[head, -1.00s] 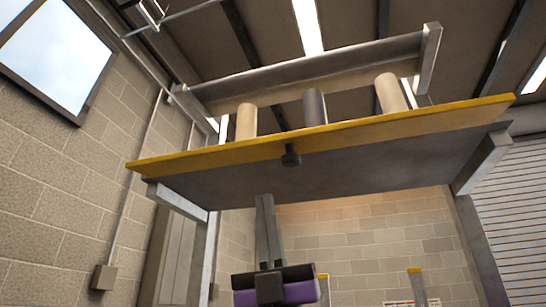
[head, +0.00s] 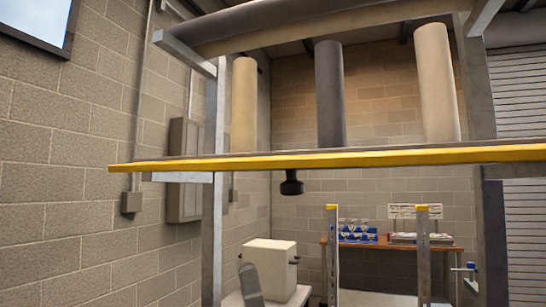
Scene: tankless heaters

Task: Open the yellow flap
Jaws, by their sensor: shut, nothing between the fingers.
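The yellow flap (head: 340,160) spans the view as a long, thin panel, seen almost edge-on at mid height. Its yellow front edge faces me and its flat faces are mostly hidden. A black knob (head: 291,185) sticks out below it, left of centre. My gripper (head: 250,283) shows only as grey fingertips at the bottom edge. It is shut and empty, lower in the picture than the knob and left of it, with a clear gap between them.
A metal frame (head: 214,200) stands around the flap, with a dark upright cylinder (head: 330,95) and two beige ones behind the flap. Below are a white box (head: 271,268), two yellow-topped posts and a wooden table (head: 390,243). A block wall (head: 50,190) is at left.

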